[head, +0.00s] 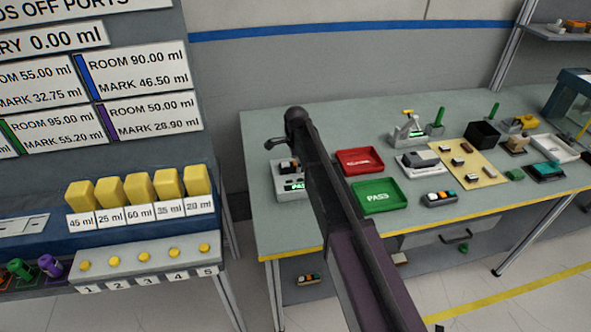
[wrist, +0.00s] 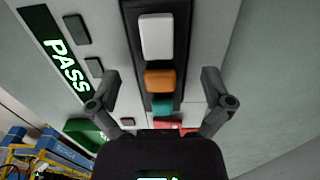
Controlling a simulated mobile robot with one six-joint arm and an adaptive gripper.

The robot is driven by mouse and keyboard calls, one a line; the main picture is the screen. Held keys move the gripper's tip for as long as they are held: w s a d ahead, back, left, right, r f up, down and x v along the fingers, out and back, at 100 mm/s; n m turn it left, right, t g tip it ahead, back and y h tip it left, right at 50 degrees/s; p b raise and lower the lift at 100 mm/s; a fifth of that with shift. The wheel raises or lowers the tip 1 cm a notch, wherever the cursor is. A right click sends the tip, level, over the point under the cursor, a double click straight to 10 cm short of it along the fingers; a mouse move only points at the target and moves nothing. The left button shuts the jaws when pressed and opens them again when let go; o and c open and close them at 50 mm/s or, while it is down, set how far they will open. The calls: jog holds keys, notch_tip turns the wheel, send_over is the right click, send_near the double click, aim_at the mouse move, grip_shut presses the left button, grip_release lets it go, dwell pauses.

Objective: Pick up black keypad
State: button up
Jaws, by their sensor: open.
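I see no contact. In the head view the tester (head: 291,187) stands at the table's left end, with a small dark piece on top that looks like the keypad, partly hidden by my arm.
A red tray (head: 360,161) and a green PASS tray (head: 379,196) lie right of my arm. A grey block with coloured keys (head: 440,198) sits near the table's front edge. A tan mat (head: 487,180) with small parts lies further right. Table space behind the red tray is clear.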

dwell(0.4)
jog(key=c, duration=1.3)
jog(key=shift+r, duration=0.1)
notch_tip(320, 180, up, 3)
jog(key=p, duration=0.3)
jog(key=s+d, duration=0.2)
jog(key=s, duration=0.3)
jog(key=s+d+r+p, duration=0.1)
jog(key=s+d, duration=0.1)
jog(key=s, duration=0.3)
jog(key=s+d+p, duration=0.1)
jog(key=s+d, duration=0.1)
jog(key=s, duration=0.2)
jog(key=shift+s+d+r, duration=0.15)
jog(key=shift+s+r, duration=0.25)
